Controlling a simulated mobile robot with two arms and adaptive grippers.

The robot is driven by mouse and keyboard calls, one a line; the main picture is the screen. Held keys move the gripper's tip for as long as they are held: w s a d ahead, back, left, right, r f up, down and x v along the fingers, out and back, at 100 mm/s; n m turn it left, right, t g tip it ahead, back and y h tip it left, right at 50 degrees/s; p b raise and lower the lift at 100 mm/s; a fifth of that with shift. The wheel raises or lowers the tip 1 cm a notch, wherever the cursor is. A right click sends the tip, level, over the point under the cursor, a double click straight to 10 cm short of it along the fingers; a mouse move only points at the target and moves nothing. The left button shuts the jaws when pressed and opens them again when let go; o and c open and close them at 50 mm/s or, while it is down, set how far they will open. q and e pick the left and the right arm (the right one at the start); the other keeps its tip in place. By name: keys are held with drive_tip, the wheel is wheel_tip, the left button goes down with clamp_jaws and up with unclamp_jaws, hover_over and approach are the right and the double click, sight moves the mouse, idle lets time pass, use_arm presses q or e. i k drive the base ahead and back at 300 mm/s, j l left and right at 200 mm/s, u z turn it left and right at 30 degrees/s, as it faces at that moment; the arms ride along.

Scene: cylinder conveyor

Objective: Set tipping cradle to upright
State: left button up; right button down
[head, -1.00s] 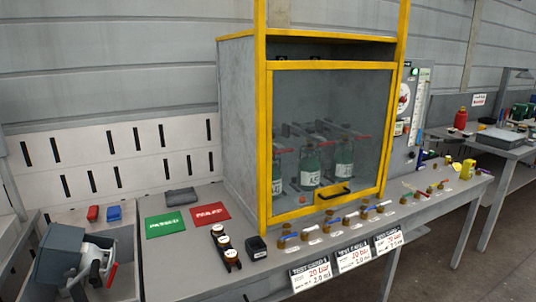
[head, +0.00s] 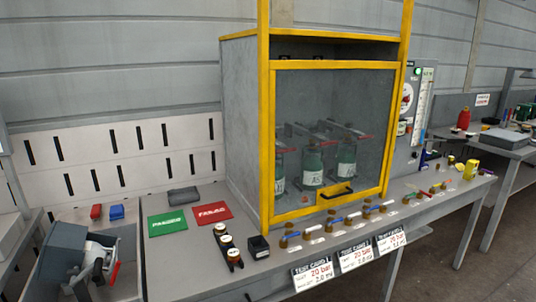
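A grey tilted unit with pale metal parts and a red lever (head: 88,262) stands in a grey tray at the lower left of the head view. It looks like the tipping cradle, but I cannot be sure. Several green cylinders stand behind the clear front of a yellow-framed cabinet (head: 265,150); the middle one (head: 312,168) has a white label. Red-tipped bars show near their tops. Neither of my grippers can be made out in the head view.
Green (head: 167,225) and red (head: 212,213) cards lie on the grey bench left of the cabinet. Several valves line the front. A yellow device (head: 471,167) stands at the right.

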sight(61, 250)
drive_tip(key=u, duration=1.25)
